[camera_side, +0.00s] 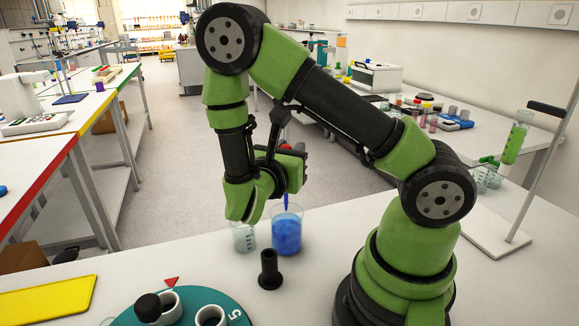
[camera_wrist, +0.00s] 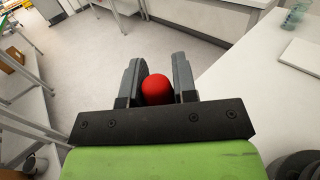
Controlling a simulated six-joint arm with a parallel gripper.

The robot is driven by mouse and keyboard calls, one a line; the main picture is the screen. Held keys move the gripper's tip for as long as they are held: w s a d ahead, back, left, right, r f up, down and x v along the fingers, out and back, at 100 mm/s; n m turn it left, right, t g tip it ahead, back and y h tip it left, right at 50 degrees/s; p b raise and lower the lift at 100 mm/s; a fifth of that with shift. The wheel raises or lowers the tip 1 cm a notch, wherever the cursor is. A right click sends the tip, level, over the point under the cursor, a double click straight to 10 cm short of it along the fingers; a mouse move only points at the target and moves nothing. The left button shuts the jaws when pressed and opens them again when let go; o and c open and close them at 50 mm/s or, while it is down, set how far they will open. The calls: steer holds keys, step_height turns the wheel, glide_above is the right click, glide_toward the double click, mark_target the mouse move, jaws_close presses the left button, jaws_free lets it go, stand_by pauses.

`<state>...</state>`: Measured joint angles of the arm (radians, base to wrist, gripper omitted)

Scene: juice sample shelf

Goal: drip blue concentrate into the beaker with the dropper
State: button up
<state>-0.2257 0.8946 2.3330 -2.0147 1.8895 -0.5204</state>
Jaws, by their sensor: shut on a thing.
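In the wrist view the red bulb (camera_wrist: 157,90) sits between the two dark fingers (camera_wrist: 157,75). The dropper's thin blue stem (camera_side: 286,200) points straight down at the container of blue concentrate (camera_side: 286,238). Its tip is at or just inside the container's rim; I cannot tell how deep. A clear beaker (camera_side: 243,240) with marks stands just left of the blue container, partly hidden by my arm. Its contents are hard to make out.
A black stand (camera_side: 269,272) stands in front of the blue container. A teal turntable (camera_side: 133,316) with cups is at the front, and a yellow tray (camera_side: 45,298) is at the left. A metal stand (camera_side: 492,236) holding a green tube (camera_side: 515,140) is at the right.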

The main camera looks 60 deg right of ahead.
steer(key=w+a, duration=0.4)
steer(key=w, duration=0.4)
steer(key=shift+f, duration=0.45)
stand_by(0.6)
steer(key=shift+o, duration=0.5)
jaws_close()
stand_by(0.5)
steer(key=shift+c, duration=0.5)
jaws_free()
